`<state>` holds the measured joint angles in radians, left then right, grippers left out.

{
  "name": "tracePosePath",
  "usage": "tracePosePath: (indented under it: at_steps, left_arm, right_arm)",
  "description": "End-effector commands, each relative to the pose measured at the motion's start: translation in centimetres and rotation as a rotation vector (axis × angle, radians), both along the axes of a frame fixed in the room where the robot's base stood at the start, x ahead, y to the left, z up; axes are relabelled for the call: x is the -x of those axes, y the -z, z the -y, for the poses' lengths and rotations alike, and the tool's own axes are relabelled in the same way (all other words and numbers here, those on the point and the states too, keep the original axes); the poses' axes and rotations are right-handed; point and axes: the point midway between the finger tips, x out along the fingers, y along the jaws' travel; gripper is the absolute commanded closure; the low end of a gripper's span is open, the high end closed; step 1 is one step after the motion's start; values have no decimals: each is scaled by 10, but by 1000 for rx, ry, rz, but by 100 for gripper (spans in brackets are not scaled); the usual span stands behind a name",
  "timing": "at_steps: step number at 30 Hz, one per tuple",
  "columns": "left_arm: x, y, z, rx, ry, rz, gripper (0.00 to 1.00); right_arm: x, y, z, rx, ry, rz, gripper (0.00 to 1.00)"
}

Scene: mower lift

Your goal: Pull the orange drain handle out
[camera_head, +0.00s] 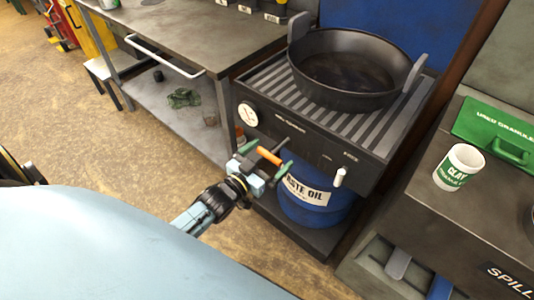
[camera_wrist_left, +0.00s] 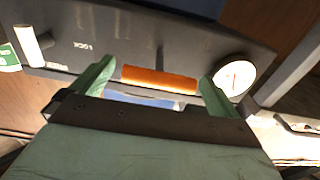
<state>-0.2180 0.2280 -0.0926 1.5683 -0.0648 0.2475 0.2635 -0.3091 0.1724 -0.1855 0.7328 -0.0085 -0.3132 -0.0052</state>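The orange drain handle (camera_head: 269,156) is on the front of the dark drain station (camera_head: 300,138), below its slatted top. In the left wrist view the orange handle (camera_wrist_left: 158,79) lies crosswise between the two green fingers of my left gripper (camera_wrist_left: 155,84). In the head view my left gripper (camera_head: 262,160) is right at the handle. Its fingers are apart, with visible gaps between each finger and the handle ends. Whether the handle is fully between the fingertips in depth is hard to tell. My right gripper is not in view.
A black pan (camera_head: 350,70) rests on the slatted top. A white-tipped lever (camera_head: 339,177) and a round gauge (camera_head: 247,115) are on the station front. A blue waste oil drum (camera_head: 312,212) stands underneath.

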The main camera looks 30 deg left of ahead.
Motion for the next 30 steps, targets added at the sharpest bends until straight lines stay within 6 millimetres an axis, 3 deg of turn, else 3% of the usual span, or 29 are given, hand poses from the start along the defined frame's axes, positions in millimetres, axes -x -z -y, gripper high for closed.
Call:
tracePosePath:
  at_steps: [5, 7, 12, 21, 30]
  left_arm:
    - [11, 0, -1, 1, 0, -2, 0]
    - [22, 0, -3, 1, 0, -2, 0]
    - [60, -1, -9, 0, -1, -4, 0]
    - [117, 0, -19, 0, 0, -2, 0]
    - [134, -1, -22, -1, -1, 1, 0]
  right_arm:
    - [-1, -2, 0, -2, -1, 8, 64]
    - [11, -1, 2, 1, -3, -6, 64]
    - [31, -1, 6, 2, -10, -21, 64]
    - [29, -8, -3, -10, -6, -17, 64]
    - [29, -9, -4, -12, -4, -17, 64]
